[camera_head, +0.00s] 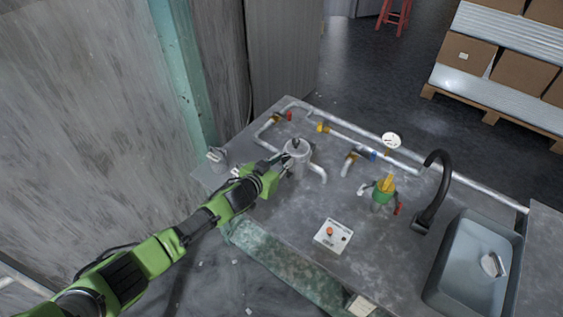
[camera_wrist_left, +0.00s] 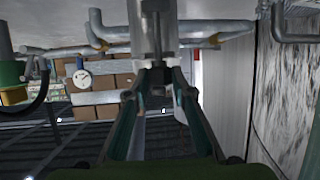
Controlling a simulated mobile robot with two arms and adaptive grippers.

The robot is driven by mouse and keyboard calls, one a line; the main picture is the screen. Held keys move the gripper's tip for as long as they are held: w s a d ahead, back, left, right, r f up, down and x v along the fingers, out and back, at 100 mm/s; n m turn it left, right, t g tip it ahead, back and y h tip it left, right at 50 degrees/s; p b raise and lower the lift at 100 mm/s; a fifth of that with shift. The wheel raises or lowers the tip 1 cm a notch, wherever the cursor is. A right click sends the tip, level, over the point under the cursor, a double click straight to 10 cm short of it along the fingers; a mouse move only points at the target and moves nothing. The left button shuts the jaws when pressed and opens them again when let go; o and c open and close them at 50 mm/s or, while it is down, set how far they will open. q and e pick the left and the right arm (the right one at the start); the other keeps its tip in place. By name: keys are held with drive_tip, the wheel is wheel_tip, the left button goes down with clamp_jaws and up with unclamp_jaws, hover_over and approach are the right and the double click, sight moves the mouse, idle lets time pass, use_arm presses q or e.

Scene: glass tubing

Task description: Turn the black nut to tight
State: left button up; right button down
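The black nut (camera_head: 295,143) is a small dark piece on top of the upright grey metal cylinder (camera_head: 298,155) on the bench. My left gripper (camera_head: 283,162) reaches in from the left, close beside the cylinder's near left side. In the left wrist view, which looks upside down, the cylinder (camera_wrist_left: 153,25) hangs from the top edge. The nut is not clear in that view. My right gripper is not in view.
Metal pipes (camera_head: 372,135) with coloured fittings run along the back of the bench (camera_head: 275,228). A green vessel (camera_head: 382,195), a white control box (camera_head: 332,236), a black tap (camera_head: 433,190) and a sink (camera_head: 470,265) stand right. A wall (camera_head: 90,110) is left.

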use_arm(q)
drive_tip(key=shift+w+a+m+h, duration=0.1)
drive_tip(key=shift+a+m+h, duration=0.05)
drive_tip(key=shift+m+h, duration=0.2)
drive_tip(key=shift+w+a+m+g+h+p, duration=0.1)
drive_tip(key=shift+a+m+g+h+p, duration=0.05)
drive_tip(key=shift+m+g+h+p, duration=0.3)
drive_tip(key=shift+w+a+m+g+h+b, duration=0.2)
drive_tip(key=shift+m+g+h+b, duration=0.75)
drive_tip(key=shift+b, duration=0.55)
drive_tip(key=shift+w+a+m+g+h+b, duration=0.15)
drive_tip(key=shift+m+g+h+b, duration=0.75)
drive_tip(key=shift+m+b, duration=0.5)
drive_tip(key=o, duration=1.1)
drive_tip(key=shift+o, duration=0.2)
drive_tip(key=shift+d, duration=0.1)
